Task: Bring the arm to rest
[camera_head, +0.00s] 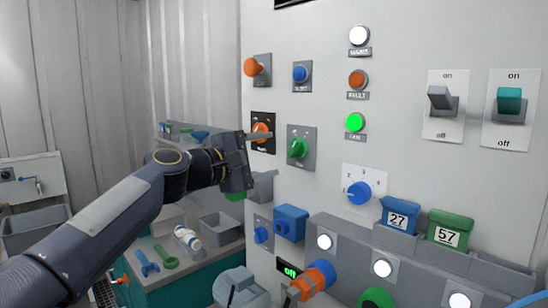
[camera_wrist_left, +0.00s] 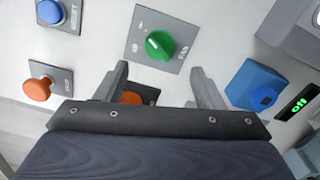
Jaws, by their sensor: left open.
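My left arm (camera_head: 120,215) reaches in from the left of the head view. Its gripper (camera_head: 250,155) is in front of the control panel (camera_head: 320,100), close to an orange knob (camera_head: 262,130) and left of a green knob (camera_head: 298,147). In the left wrist view the gripper (camera_wrist_left: 160,72) is open, with its two fingers spread. The green knob (camera_wrist_left: 160,46) shows beyond the fingertips. An orange knob (camera_wrist_left: 131,98) shows between the fingers, partly hidden by the gripper body. Nothing is seen held. My right gripper is not in view.
Two switches (camera_head: 443,102) are at the panel's upper right. A blue box (camera_head: 291,222) juts from the panel below the gripper. A bench with a white bottle (camera_head: 187,237) and wrenches (camera_head: 147,262) lies behind my arm.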

